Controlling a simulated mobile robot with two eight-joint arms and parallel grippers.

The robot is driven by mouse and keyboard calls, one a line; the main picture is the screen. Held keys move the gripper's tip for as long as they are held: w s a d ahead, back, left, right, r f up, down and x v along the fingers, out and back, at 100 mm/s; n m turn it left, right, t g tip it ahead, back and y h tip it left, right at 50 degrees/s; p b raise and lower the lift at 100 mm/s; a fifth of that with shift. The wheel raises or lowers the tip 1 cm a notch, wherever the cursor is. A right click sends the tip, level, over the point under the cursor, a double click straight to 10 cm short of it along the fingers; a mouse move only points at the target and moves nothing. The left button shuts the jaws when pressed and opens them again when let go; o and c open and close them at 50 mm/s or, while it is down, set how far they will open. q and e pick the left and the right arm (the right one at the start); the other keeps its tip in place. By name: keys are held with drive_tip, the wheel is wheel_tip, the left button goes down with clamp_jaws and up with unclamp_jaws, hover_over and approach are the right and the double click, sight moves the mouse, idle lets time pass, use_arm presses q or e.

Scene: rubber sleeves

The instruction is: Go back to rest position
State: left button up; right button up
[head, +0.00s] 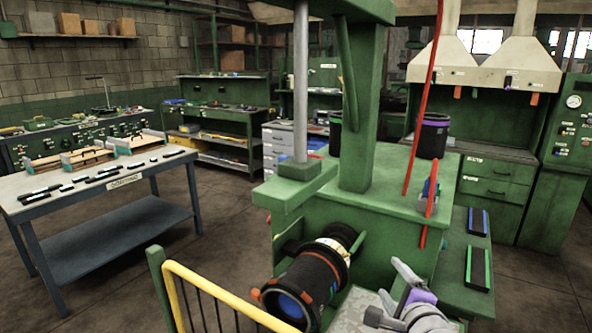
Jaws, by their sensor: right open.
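My right gripper (386,292) is at the bottom right, low in front of the green machine (376,215). Its grey fingers are apart and I see nothing between them. A black rubber sleeve (308,279) lies on its side on the machine's front, left of my right gripper and apart from it. The sleeve has orange tabs on its near rim and blue inside its mouth. A purple patch (424,297) shows beside my right gripper; I cannot tell what it belongs to. My left gripper is not in view.
A yellow rail (220,298) stands at the front. A black container with a purple rim (433,136) stands on the machine top, near a red pole (423,100). A worktable (110,188) with small parts is at left. Floor is free between table and machine.

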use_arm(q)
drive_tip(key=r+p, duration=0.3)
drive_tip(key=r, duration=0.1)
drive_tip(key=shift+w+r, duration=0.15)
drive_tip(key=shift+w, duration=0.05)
use_arm(e)
drive_tip(key=s+a+f+n+g, duration=0.1)
drive_tip(key=s+f+n+g, duration=0.8)
drive_tip(key=s+f+n, duration=1.2)
drive_tip(key=s+f, duration=0.1)
drive_tip(key=s, duration=0.2)
drive_tip(key=shift+s+a+g, duration=0.2)
drive_tip(key=shift+s+g, duration=0.05)
drive_tip(key=shift+g, duration=0.05)
